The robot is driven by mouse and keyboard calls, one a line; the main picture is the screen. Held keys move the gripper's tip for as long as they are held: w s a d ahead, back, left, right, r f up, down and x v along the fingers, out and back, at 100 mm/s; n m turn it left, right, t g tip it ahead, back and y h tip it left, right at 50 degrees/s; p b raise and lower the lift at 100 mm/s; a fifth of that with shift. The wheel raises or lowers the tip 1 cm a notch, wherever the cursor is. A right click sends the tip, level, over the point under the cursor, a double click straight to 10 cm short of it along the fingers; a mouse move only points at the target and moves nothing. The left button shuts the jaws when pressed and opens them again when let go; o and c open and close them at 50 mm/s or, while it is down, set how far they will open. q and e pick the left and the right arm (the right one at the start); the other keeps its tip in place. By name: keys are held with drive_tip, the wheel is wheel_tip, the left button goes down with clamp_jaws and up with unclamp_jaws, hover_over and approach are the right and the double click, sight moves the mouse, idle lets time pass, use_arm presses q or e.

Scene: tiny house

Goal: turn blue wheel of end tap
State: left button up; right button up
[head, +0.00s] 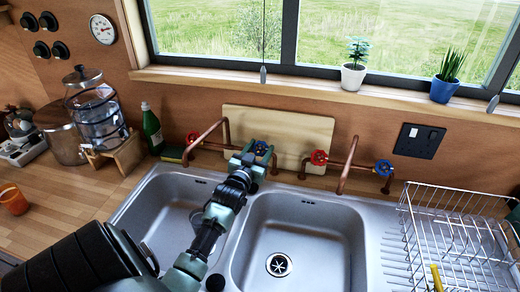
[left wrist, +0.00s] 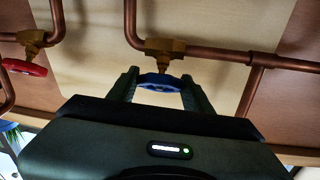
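Two copper taps stand behind the double sink, each with a red and a blue wheel. The left tap's blue wheel (head: 261,148) is between the fingers of my left gripper (head: 252,156). In the left wrist view the blue wheel (left wrist: 160,81) sits between the two spread fingertips (left wrist: 160,86), close to both; contact is not clear. The right tap, at the right end of the pipes, has a red wheel (head: 319,158) and a blue wheel (head: 384,167), with no gripper near that blue wheel. My right gripper is not in view.
The left tap's red wheel (head: 193,138) is left of my gripper. A wooden board (head: 285,130) leans on the wall behind the pipes. A wire dish rack (head: 455,235) stands at right, a green bottle (head: 152,127) at left. Both sink basins (head: 340,245) look empty.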

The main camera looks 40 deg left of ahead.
use_arm(q)
drive_tip(key=shift+c, duration=0.8)
drive_tip(key=shift+r+n+y+p, duration=0.1)
drive_tip(key=shift+n+y+p, duration=0.2)
drive_tip(key=shift+n+y, duration=0.3)
drive_tip(key=shift+n+g+y+p, duration=0.3)
drive_tip(key=shift+n+g+y, duration=0.85)
drive_tip(key=shift+n, duration=0.85)
drive_tip(key=shift+y, duration=0.25)
drive_tip(key=o, duration=1.4)
drive_tip(key=shift+c, duration=0.2)
